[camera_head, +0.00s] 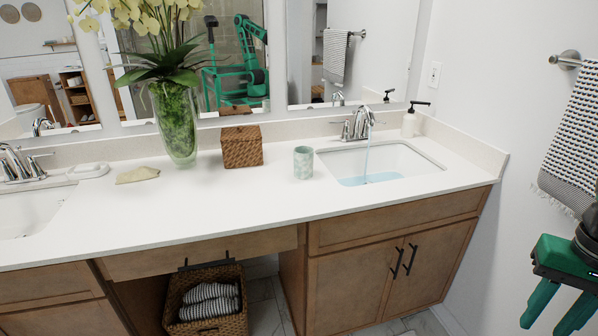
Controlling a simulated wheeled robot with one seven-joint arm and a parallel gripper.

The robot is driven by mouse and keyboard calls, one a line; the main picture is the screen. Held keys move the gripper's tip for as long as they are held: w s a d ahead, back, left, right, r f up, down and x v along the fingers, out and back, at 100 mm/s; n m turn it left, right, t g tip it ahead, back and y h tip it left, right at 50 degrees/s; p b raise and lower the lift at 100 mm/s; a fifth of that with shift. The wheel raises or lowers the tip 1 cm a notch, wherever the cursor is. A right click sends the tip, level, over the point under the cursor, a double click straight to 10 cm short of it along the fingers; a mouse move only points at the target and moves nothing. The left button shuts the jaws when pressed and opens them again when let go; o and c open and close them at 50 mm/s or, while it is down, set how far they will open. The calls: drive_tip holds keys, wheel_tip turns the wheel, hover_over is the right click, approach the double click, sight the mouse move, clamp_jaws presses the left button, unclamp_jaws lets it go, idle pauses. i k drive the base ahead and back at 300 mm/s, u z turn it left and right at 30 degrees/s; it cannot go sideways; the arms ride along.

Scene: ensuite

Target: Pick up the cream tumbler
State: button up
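A small tumbler (303,163) with a pale green and cream pattern stands upright on the white counter (240,205), just left of the right-hand sink. It is the only tumbler I can make out, and nothing covers it. My gripper (556,318) is at the lower right edge of the view, in front of the right wall and well to the right of the tumbler. Its two green fingers point down and are apart, with nothing visible between them. Part of the gripper is cut off by the picture edge.
The right sink (385,161) holds bluish water under a running faucet (362,124). The counter in front of the tumbler is clear. A towel (574,140) hangs right.

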sight(304, 155)
drive_tip(key=u, duration=0.05)
drive_tip(key=i, duration=1)
drive_tip(key=z, duration=0.05)
